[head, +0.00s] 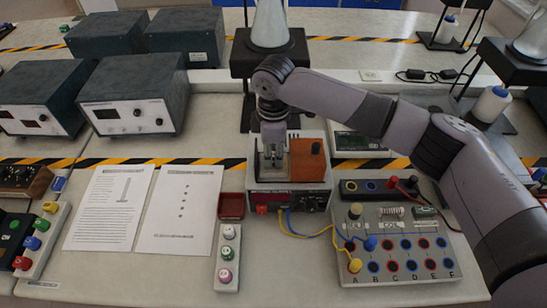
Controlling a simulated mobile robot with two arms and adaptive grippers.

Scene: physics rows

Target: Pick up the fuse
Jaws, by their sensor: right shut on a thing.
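My right gripper (273,158) points down over the top of a small instrument box (284,199) at the middle of the bench. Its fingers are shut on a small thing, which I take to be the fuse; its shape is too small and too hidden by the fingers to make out. The gripper is close beside an orange-brown block (307,162) with a dark knob on the box. I cannot tell whether the held thing touches the box. My left gripper is not in view.
A panel with lettered sockets (400,248) stands right of the box, joined to it by blue and yellow leads. A small red tray (231,206) and a strip of coloured buttons (228,256) lie left. Paper sheets (110,208) and grey instruments (136,96) are farther left.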

